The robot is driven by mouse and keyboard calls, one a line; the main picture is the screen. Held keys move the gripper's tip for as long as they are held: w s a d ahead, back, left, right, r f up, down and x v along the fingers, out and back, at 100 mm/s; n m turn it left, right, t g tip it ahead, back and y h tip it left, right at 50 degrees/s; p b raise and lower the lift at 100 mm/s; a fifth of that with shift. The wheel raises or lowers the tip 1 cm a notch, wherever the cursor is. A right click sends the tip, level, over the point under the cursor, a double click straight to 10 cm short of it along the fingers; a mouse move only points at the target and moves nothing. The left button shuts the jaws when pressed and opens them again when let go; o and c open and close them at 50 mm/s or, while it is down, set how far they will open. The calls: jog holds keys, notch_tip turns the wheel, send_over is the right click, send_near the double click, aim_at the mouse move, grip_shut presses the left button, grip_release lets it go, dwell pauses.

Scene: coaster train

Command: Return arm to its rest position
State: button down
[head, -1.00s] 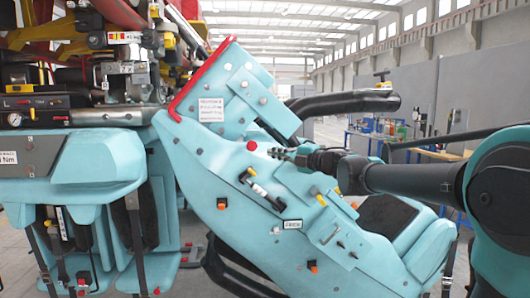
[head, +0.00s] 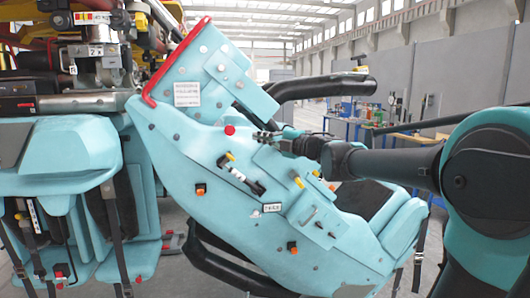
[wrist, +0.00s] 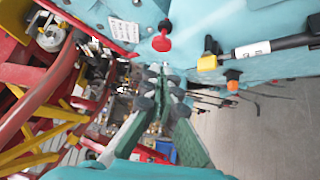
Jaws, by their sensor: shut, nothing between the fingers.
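My gripper (head: 262,137) reaches in from the right in the head view, in front of the teal side of a coaster seat (head: 190,150). Its fingertips show close to a red knob (head: 230,130) on that side; I cannot tell the exact gap. In the wrist view my gripper (wrist: 157,72) has its fingertips together with nothing between them. The red knob (wrist: 162,37) shows above the fingertips there, apart from them.
A red-edged headrest (head: 170,75) rises above. More teal seats (head: 70,160) hang at left. Workbenches (head: 370,125) stand in the hall behind at right.

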jog(key=w+d+f+m+t+h, duration=0.25)
jog(key=d+m+t+h, duration=0.2)
jog(key=d+m, duration=0.3)
jog(key=w+d+f+m+t+h, duration=0.1)
jog(key=d+f+m+t+h, duration=0.25)
jog(key=d+m+h, duration=0.35)
jog(key=s+d+f+m+g+h, duration=0.35)
jog(key=d+f+m+h, duration=0.3)
jog(key=d+f, duration=0.55)
jog(key=s+d+f+m+g, duration=0.2)
jog(key=s+f+m, duration=0.1)
jog(key=s+f, duration=0.3)
jog(key=s+d+f+m+g, duration=0.2)
jog(key=s+f, duration=0.2)
jog(key=f, duration=0.4)
jog(key=s+a+f+m+g+y, duration=0.1)
jog(key=s+a+f+g, duration=0.1)
jog(key=s+f, duration=0.5)
jog(key=s+a+f+m+g+y, duration=0.1)
jog(key=s+a+f+m+g, duration=0.1)
jog(key=s+f, duration=0.5)
jog(key=s+a+g, duration=0.1)
jog(key=s+g, duration=0.1)
jog(key=s, duration=0.1)
jog(key=shift+g+y, duration=0.3)
jog(key=shift+g, duration=0.05)
